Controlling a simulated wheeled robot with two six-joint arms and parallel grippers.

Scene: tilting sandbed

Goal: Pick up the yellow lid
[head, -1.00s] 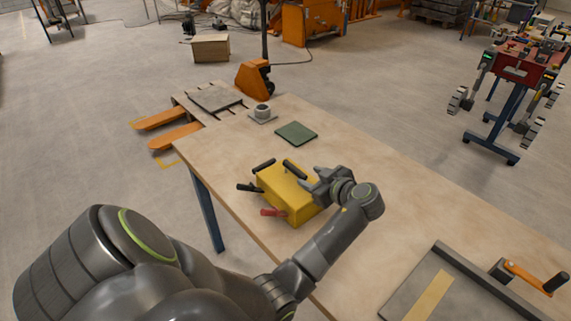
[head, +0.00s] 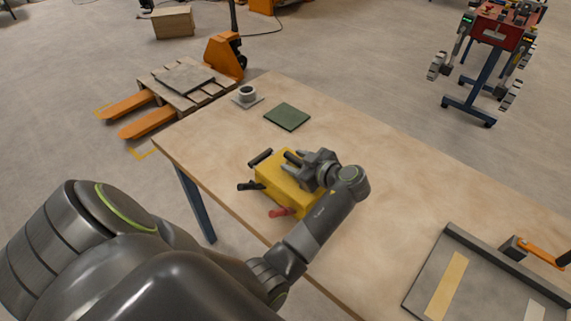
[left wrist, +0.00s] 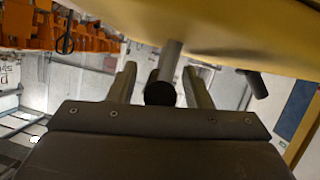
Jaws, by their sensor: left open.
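The yellow lid (head: 274,190) is a boxy yellow piece on the wooden table in the head view, with several black handles and one red handle (head: 280,212) sticking out. My left gripper (head: 297,164) is at its upper right side, partly covering it. The left gripper is open. In the left wrist view, yellow surface (left wrist: 230,22) fills the top. A grey post with a black end (left wrist: 160,92) stands between the two spread fingers, with gaps on both sides. My right gripper is not in view.
A green square plate (head: 287,117) and a small grey round fitting on a plate (head: 247,96) lie farther back on the table (head: 400,180). A grey tray (head: 425,270) with an orange crank (head: 543,254) is at the right front. The table between is clear.

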